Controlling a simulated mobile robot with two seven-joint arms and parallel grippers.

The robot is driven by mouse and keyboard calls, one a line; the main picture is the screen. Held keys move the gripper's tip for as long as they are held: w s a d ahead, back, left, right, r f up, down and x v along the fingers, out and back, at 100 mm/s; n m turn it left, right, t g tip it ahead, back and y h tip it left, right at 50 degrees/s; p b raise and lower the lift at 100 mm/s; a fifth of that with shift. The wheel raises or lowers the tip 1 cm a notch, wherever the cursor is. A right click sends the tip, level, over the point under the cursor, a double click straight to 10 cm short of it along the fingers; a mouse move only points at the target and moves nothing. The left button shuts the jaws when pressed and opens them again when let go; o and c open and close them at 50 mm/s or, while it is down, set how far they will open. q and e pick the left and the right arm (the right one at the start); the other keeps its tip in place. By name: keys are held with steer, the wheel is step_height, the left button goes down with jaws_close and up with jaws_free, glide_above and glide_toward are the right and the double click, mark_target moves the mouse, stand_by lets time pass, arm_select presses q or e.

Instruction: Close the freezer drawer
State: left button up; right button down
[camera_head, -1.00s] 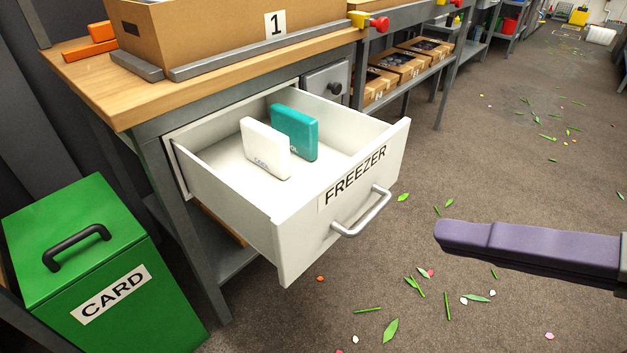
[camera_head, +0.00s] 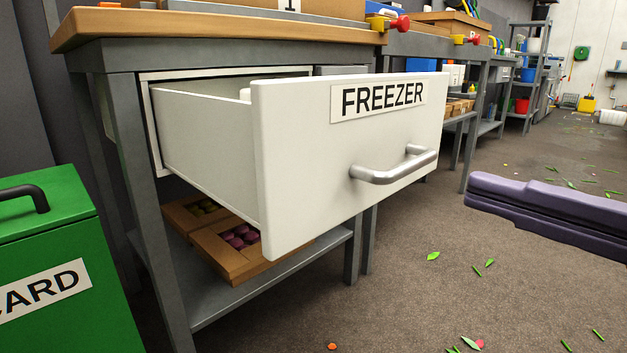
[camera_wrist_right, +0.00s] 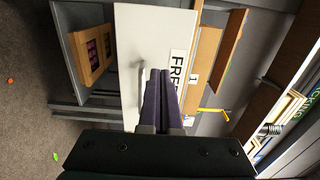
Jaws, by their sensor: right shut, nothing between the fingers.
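The white freezer drawer (camera_head: 300,150) stands pulled out from under the workbench, its front marked FREEZER and fitted with a grey bar handle (camera_head: 395,167). Inside, only a sliver of a white block (camera_head: 245,94) shows; the rest is hidden behind the front. My right gripper (camera_head: 472,190), with purple fingers, is shut and empty, to the right of the handle and apart from it in the head view. In the right wrist view the shut fingers (camera_wrist_right: 160,75) point at the drawer front (camera_wrist_right: 130,45), close to the handle (camera_wrist_right: 142,80). My left gripper is not in view.
A green CARD bin (camera_head: 45,250) stands at the left. The wooden benchtop (camera_head: 220,26) is above the drawer. Boxes with purple and green contents sit on the lower shelf (camera_head: 215,300). The floor (camera_head: 420,300) at the right is open, with scattered leaves.

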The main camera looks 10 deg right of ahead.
mark_target(329, 147)
steer(key=b+x, duration=0.2)
steer(key=x, duration=1.1)
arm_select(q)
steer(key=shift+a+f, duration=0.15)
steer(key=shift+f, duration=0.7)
arm_select(e)
steer(key=shift+w+a, duration=0.1)
steer(key=shift+a, duration=0.1)
steer(key=shift+w, duration=0.1)
